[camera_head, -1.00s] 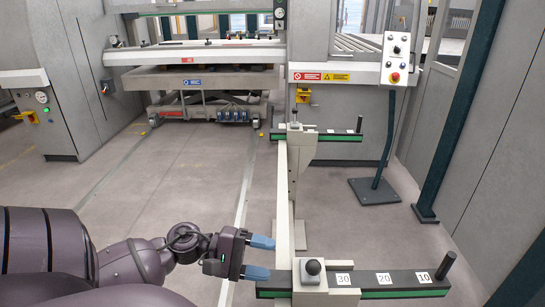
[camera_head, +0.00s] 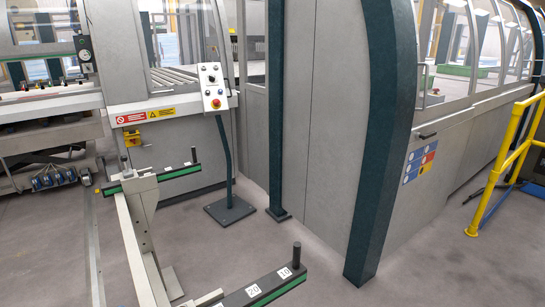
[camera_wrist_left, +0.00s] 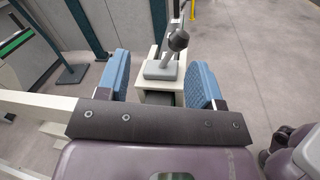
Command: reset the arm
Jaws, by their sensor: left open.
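The near support arm (camera_head: 263,292) shows at the bottom of the head view, with a black top, a green stripe, an upright dark pin (camera_head: 296,255) and number labels 10 and 20. Its left part is cut off by the frame edge. In the left wrist view, my left gripper (camera_wrist_left: 161,68) is open, its blue fingers apart on either side of a pale block (camera_wrist_left: 151,96). A grey-based lever with a dark ball knob (camera_wrist_left: 178,39) stands on the block, between and just beyond the fingers. I cannot tell whether the fingers touch it. My right gripper is not in view.
A far support arm (camera_head: 170,173) joins the pale rail (camera_head: 135,250). A control panel (camera_head: 213,87) stands on a post with a dark floor plate (camera_head: 229,210). Dark teal columns (camera_head: 380,150) and a yellow railing (camera_head: 510,160) are at right. Floor right of the near arm is clear.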

